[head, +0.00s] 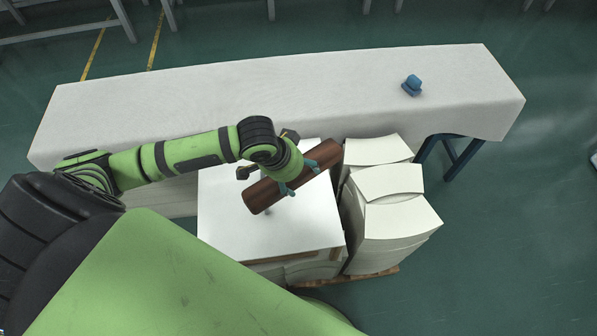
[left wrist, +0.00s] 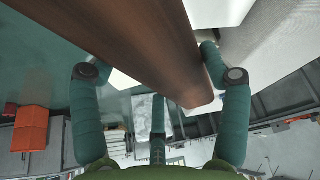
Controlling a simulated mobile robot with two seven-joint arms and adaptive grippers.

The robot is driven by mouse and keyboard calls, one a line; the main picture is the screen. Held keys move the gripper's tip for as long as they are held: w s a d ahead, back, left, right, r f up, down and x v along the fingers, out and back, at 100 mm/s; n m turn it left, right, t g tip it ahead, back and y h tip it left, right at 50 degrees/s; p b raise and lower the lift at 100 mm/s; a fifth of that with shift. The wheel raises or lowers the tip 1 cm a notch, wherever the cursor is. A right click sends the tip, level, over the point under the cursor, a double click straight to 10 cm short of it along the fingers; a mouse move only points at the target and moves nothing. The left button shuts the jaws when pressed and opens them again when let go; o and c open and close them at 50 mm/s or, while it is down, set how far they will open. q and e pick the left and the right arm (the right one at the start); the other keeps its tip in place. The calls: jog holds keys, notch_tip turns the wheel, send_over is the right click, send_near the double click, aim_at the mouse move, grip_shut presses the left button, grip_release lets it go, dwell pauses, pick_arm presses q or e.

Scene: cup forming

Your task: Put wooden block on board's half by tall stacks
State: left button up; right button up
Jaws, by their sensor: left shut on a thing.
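The wooden block (head: 263,196) is a long dark brown piece lying slantwise over the white board (head: 228,228), with its far end toward the tall stacks. My left gripper (head: 298,177) is shut on the block near its middle. The tall white stacks (head: 392,210) stand right beside the board's right edge. My right gripper is out of view.
A long white-covered table (head: 300,85) stands behind the board, with a small blue object (head: 412,85) at its right. A wooden pallet (head: 375,274) shows under the stacks. The board's near left part is bare. Green floor is open to the right.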

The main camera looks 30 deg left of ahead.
pick_arm(q)
jog(key=w+a+f+m+g+h+b, duration=0.25)
jog(key=w+f+m+b, duration=0.35)
jog(key=w+m, duration=0.35)
jog(key=w+d+r+m+g+y+b, duration=0.2)
jog(key=w+r+m+g+b, duration=0.45)
jog(key=m, duration=0.75)
jog(key=t, duration=0.1)
send_near(300, 196)
jog(key=shift+s+d+f+p, duration=0.1)
jog(key=shift+s+d+p, duration=0.35)
jog(key=shift+s, duration=0.3)
notch_tip(300, 196, down, 4)
jog(key=shift+f+b, duration=0.1)
jog(key=shift+b, duration=0.3)
jog(key=o, duration=1.7)
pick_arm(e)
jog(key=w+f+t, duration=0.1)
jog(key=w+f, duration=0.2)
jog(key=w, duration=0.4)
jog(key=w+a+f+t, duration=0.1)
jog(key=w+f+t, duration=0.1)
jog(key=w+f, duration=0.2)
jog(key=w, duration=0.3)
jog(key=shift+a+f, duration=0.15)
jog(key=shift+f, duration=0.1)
